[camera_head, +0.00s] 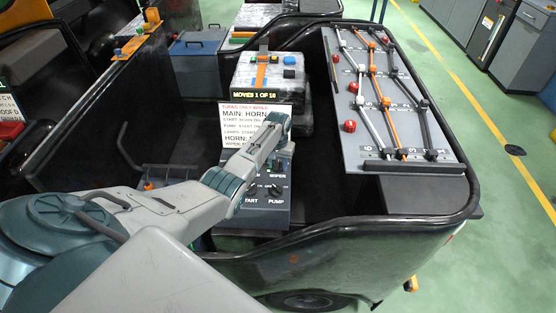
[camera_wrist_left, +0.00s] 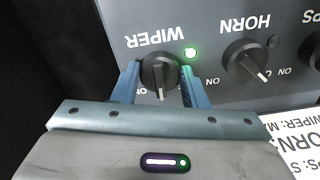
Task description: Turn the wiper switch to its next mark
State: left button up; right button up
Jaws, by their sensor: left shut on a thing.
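The wiper switch (camera_wrist_left: 159,72) is a round dark knob under an upside-down WIPER label in the left wrist view. Its pale pointer line points down in that picture. A green lamp (camera_wrist_left: 190,53) beside it is lit. My left gripper (camera_wrist_left: 160,88) has its blue fingers on either side of the knob and is shut on it. In the head view my left arm reaches over the grey switch panel (camera_head: 262,217), and its wrist hides part of the panel. The START and PUMP knobs show there. My right gripper is not in view.
The horn switch (camera_wrist_left: 247,62) sits close beside the wiper switch, its lamp dark. An instruction sign (camera_head: 240,118) stands behind the panel, below a display reading MOVES 1 OF 10 (camera_head: 254,95). A board with sliding rods (camera_head: 350,135) lies at right. The black cart rim (camera_head: 340,228) runs in front.

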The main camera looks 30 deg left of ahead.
aim_at(278, 163)
pick_arm(q)
jog(key=n+p, duration=0.1)
jog(key=n, duration=0.3)
jog(key=shift+r+n+p, duration=0.2)
jog(key=shift+n+p, duration=0.1)
jog(key=shift+p, duration=0.05)
jog(key=n, duration=0.3)
jog(key=shift+w+p, duration=0.1)
jog(key=shift+p, duration=0.3)
jog(key=shift+n, duration=1)
jog(key=shift+f, duration=0.1)
jog(key=o, duration=1)
jog(key=shift+r+p, duration=0.4)
jog(key=shift+r, duration=0.05)
notch_tip(278, 163, up, 10)
jog(key=shift+f, duration=0.1)
